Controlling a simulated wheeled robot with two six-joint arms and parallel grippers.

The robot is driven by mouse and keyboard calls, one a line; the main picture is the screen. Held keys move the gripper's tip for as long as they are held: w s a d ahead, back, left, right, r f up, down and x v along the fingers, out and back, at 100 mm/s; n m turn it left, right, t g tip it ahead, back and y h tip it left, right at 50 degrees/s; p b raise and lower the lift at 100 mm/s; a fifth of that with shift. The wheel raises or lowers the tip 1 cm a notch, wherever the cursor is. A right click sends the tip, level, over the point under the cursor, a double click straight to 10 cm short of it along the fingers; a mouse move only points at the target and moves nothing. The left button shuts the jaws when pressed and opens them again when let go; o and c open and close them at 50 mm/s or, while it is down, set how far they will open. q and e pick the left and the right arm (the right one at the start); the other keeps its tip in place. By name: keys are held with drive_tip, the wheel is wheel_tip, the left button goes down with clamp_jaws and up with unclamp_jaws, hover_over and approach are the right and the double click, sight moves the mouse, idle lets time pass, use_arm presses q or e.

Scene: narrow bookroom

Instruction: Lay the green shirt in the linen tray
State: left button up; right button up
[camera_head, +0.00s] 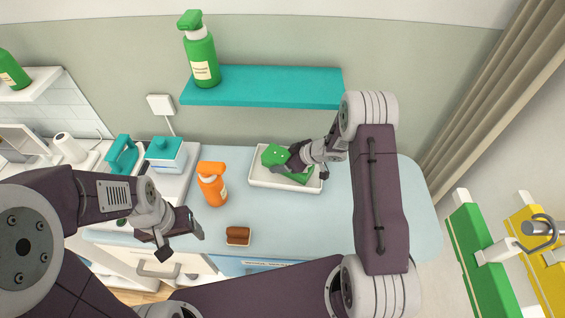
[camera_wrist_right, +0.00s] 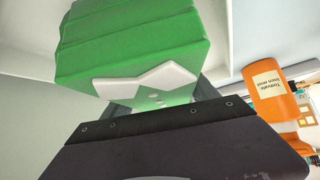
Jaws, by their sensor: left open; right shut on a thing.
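The green shirt (camera_head: 274,155) is a folded green bundle with a white collar. My right gripper (camera_head: 290,165) is shut on it at the linen tray. The green shirt also fills the upper middle of the right wrist view (camera_wrist_right: 130,45), its collar facing my gripper (camera_wrist_right: 155,105). The linen tray (camera_head: 262,184) is white and shallow, on the pale blue counter. The shirt is over or within the tray's rim; whether it touches the floor is hard to tell. My left gripper (camera_head: 180,235) is open and empty, over the counter's front left.
An orange spray bottle (camera_head: 212,186) stands left of the tray. A small brown item (camera_head: 238,235) lies in front. A teal shelf (camera_head: 265,86) with a green bottle (camera_head: 201,55) is above. A teal iron (camera_head: 123,155) and teal-lidded box (camera_head: 166,153) stand left. The counter's right is clear.

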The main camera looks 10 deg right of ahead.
drive_tip(key=shift+w+f, duration=0.1)
drive_tip(key=shift+f, duration=0.2)
drive_tip(key=shift+f, duration=0.15)
drive_tip(key=o, duration=1.7)
drive_tip(key=shift+o, duration=0.2)
